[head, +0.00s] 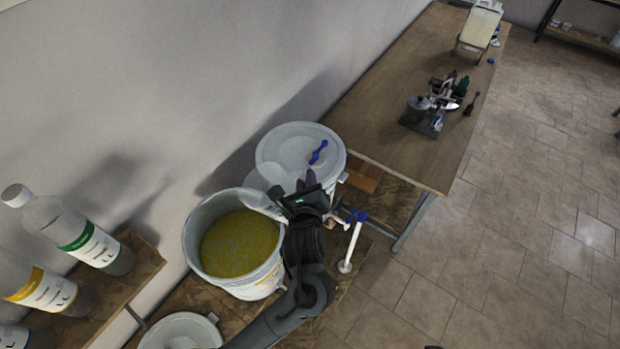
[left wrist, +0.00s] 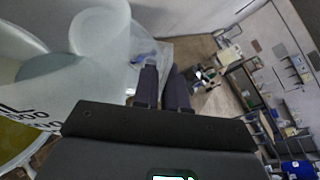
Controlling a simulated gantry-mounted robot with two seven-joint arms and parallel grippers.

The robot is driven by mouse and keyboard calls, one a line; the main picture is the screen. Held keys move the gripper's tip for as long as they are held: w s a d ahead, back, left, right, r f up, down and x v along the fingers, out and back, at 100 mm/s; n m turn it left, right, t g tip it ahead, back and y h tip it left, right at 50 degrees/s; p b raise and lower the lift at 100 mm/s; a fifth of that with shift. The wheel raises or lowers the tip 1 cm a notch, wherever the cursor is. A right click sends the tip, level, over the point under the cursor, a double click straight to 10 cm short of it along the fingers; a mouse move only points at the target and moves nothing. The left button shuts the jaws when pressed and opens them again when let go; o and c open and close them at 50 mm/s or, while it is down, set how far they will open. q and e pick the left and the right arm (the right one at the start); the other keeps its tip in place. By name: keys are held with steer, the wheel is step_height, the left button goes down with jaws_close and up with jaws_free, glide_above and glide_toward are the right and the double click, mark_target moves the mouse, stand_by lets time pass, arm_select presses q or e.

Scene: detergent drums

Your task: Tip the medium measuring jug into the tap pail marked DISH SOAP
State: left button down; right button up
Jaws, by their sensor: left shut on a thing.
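An open whitish pail (head: 272,277) holds yellow-green liquid (head: 240,243). My left gripper (head: 303,187) is over the pail's right far rim, shut on the translucent measuring jug (head: 262,203), which is tilted over the rim. In the left wrist view, the pale jug (left wrist: 98,32) lies left of the fingers (left wrist: 163,88). The jug's grip area is largely hidden. I cannot tell whether anything flows from it. My right gripper is not in view.
A lidded pail (head: 300,150) with a blue piece stands behind. A white tap pipe (head: 350,248) with a blue handle is right of the pail. Labelled bottles (head: 75,233) stand on the left shelf. A wooden table (head: 395,85) is at the back; floor is clear right.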

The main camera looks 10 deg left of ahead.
mark_target(290, 187)
arm_select(q)
steer(key=shift+s+a+f+n+h, duration=0.15)
steer(key=shift+s+a+n, duration=0.1)
steer(key=shift+a, duration=0.1)
steer(key=shift+s+a+f+n+h, duration=0.1)
steer(key=shift+a+f+n+h, duration=0.05)
steer(key=shift+a+n, duration=0.15)
steer(key=a, duration=0.1)
steer(key=a+f+n, duration=0.1)
steer(key=s+n+t, duration=0.1)
steer(key=shift+a+f+h, duration=0.15)
steer(key=shift+a+h, duration=0.15)
steer(key=shift+a, duration=0.1)
steer(key=shift+w+d, duration=0.15)
steer(key=shift+s+a+n+t+h, duration=0.2)
steer(key=shift+s+a+n+t, duration=0.15)
steer(key=shift+a+n, duration=0.55)
steer(key=shift+s+a+n+t+h, duration=0.25)
steer(key=shift+s+a+n, duration=0.1)
steer(key=shift+a+n, duration=0.5)
